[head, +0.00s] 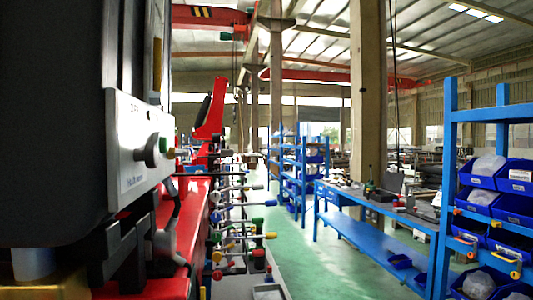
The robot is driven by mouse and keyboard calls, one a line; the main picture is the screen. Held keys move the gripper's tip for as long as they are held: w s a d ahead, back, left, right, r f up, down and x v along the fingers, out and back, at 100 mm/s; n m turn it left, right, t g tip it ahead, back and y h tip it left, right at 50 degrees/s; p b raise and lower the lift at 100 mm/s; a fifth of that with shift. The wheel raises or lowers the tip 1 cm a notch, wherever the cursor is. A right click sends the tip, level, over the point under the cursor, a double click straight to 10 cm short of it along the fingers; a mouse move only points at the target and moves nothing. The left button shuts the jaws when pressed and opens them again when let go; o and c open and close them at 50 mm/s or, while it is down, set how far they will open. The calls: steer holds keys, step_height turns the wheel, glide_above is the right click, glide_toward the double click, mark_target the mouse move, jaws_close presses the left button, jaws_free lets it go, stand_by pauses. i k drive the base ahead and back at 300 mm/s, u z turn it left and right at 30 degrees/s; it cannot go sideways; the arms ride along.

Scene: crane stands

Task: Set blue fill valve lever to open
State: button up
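Several thin levers with coloured ends stick out from a red machine frame (200,190) left of centre. My gripper is not in view.
A large dark unit with a pale labelled panel (135,150) fills the near left. A blue workbench (350,228) and blue shelving (449,150) with blue bins stand at the right. The green floor (325,265) between the levers and the bench is clear.

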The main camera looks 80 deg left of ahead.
mark_target(187, 152)
steer(key=z, duration=0.05)
steer(key=i, duration=1.6)
steer(key=u, duration=2.55)
steer(key=i, duration=0.1)
steer(key=u, duration=1.95)
steer(key=i, duration=0.9)
steer(key=z, duration=0.2)
